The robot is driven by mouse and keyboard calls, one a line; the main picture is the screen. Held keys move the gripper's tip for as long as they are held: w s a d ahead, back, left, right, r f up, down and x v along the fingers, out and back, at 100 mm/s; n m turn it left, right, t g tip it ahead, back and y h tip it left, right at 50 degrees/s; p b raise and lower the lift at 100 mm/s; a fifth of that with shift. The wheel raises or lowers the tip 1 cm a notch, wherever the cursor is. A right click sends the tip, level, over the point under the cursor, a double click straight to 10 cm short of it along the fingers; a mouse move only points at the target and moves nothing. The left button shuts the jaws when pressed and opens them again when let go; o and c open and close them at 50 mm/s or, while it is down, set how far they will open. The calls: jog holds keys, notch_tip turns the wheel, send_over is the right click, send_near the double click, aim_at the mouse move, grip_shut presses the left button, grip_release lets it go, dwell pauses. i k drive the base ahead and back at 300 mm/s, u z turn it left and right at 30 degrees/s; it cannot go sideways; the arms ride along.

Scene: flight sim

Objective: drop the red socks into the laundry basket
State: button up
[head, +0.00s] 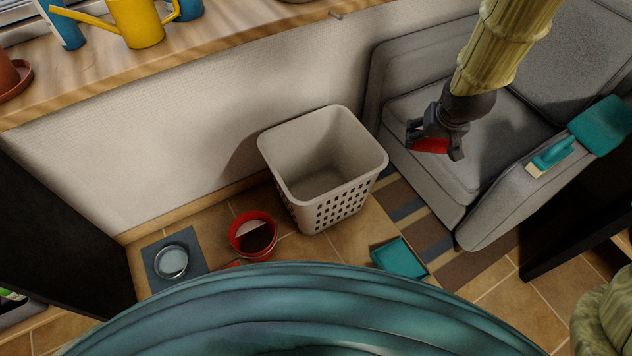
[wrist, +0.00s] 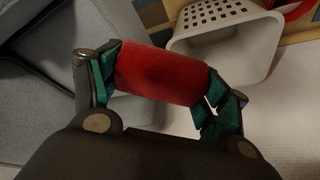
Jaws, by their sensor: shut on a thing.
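The red socks (wrist: 162,74) show as a red roll between my two fingers in the wrist view. My gripper (head: 434,143) is shut on them, and in the head view the red socks (head: 430,146) are partly hidden by the fingers. My gripper is above the grey armchair seat, to the right of the laundry basket. The laundry basket (head: 328,215) is white with holes in its side, stands upright on the floor and looks empty inside. It also shows behind the socks in the wrist view (wrist: 243,55).
A red bucket (head: 253,235), a metal bowl (head: 171,261) and a teal dustpan (head: 398,258) are on the floor. A wooden sill (head: 200,45) runs above the basket.

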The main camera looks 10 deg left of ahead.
aim_at(305, 190)
jog(key=u, duration=2.8)
jog(key=k, duration=1.05)
jog(key=z, duration=1.1)
jog(key=i, duration=0.5)
jog(key=u, duration=0.05)
